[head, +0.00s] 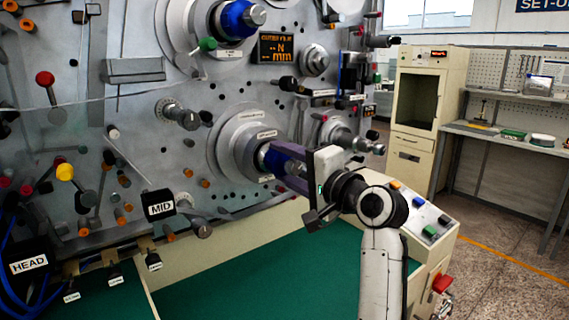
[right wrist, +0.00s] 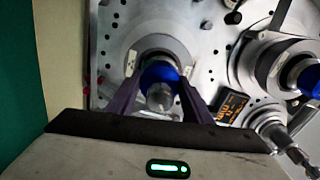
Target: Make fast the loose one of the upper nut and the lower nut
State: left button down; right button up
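The upper nut (head: 234,20) is a blue ring on the upper spindle, with a bright metal end standing out of it. It also shows at the right edge of the right wrist view (right wrist: 313,80). The lower nut (head: 272,158) is blue too and partly hidden by my right gripper (head: 285,168). In the right wrist view the lower nut (right wrist: 158,72) sits between the two dark fingers (right wrist: 158,84), one on each side. The fingers are apart, with narrow gaps to the nut seeming to show; contact is hard to tell. I cannot tell which nut is loose. My left gripper is out of view.
The grey machine panel carries many knobs and levers, a display (head: 276,47) and a MID sign (head: 161,208). A green surface (head: 245,275) lies below. A button console (head: 425,215) stands right of the panel. A cabinet (head: 425,100) and workbench (head: 500,135) are behind.

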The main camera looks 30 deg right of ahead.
jog(key=o, duration=0.4)
jog(key=shift+o, duration=0.2)
jog(key=s+d+b, duration=0.1)
jog(key=s, duration=0.9)
jog(key=shift+d, duration=0.25)
jog(key=shift+s, duration=0.1)
